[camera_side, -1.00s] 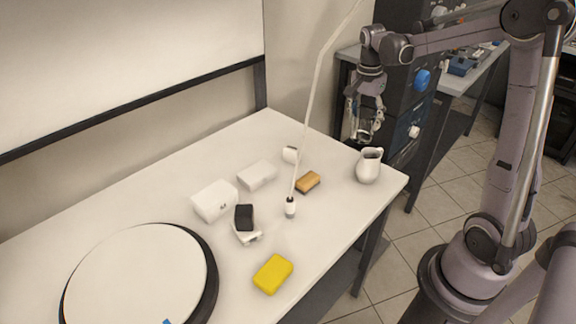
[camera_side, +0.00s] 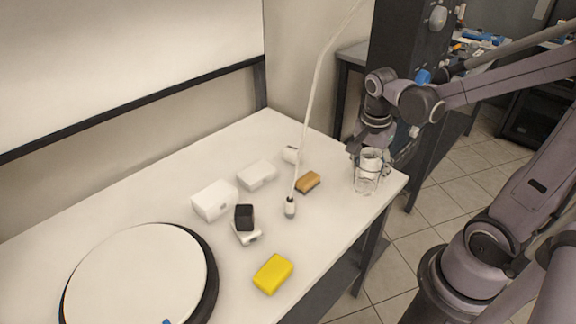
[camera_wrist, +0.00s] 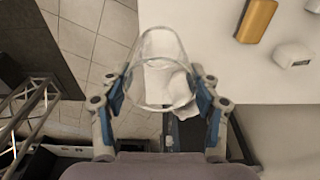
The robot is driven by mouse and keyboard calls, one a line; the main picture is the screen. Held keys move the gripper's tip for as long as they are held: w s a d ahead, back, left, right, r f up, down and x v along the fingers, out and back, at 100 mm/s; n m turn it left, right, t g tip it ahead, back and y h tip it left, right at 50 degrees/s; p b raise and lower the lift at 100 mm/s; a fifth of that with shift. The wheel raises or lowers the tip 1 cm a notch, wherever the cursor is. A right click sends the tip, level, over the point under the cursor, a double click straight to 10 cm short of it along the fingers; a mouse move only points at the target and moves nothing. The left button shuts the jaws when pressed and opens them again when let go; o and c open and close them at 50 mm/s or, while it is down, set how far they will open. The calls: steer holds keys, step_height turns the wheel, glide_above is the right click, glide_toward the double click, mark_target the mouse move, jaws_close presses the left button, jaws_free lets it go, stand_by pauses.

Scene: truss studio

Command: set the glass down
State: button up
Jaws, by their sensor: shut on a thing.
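The clear glass (camera_side: 366,186) is in my gripper (camera_side: 371,155) at the table's right corner in the side view. My gripper is shut on it, with a blue pad on each side of the glass (camera_wrist: 160,40) in the wrist view. In the wrist view, white shapes show through the glass. I cannot tell whether the glass touches the pitcher or whether its base touches the table.
The white table (camera_side: 335,235) has clear room at its front right.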

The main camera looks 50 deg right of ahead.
steer(key=shift+w+a+f, duration=0.85)
steer(key=shift+a+f, duration=0.15)
steer(key=shift+f, duration=0.45)
steer(key=shift+w+a+f, duration=0.8)
steer(key=shift+a+f, duration=0.25)
steer(key=shift+f, duration=0.4)
steer(key=shift+w+a+f, duration=0.85)
steer(key=shift+a+f, duration=0.15)
steer(key=shift+f, duration=0.45)
steer(key=shift+f, duration=0.1)
steer(key=o, duration=1.4)
steer(key=s+a+r+n+t, duration=0.1)
steer(key=r+n+t, duration=0.1)
steer(key=r+n, duration=0.3)
steer(key=s+a+r+n+t+y, duration=0.1)
steer(key=a+r+n+t, duration=0.1)
steer(key=r+n, duration=0.3)
steer(key=s+a+r+n+t, duration=0.1)
steer(key=a+r+n+t, duration=0.1)
steer(key=r+n, duration=0.3)
steer(key=shift+s+r+n+t, duration=0.2)
steer(key=shift+n+t, duration=0.1)
steer(key=shift+n, duration=0.45)
steer(key=shift+s+r+n+t, duration=0.15)
steer(key=shift+n+t, duration=0.15)
steer(key=shift+n, duration=0.45)
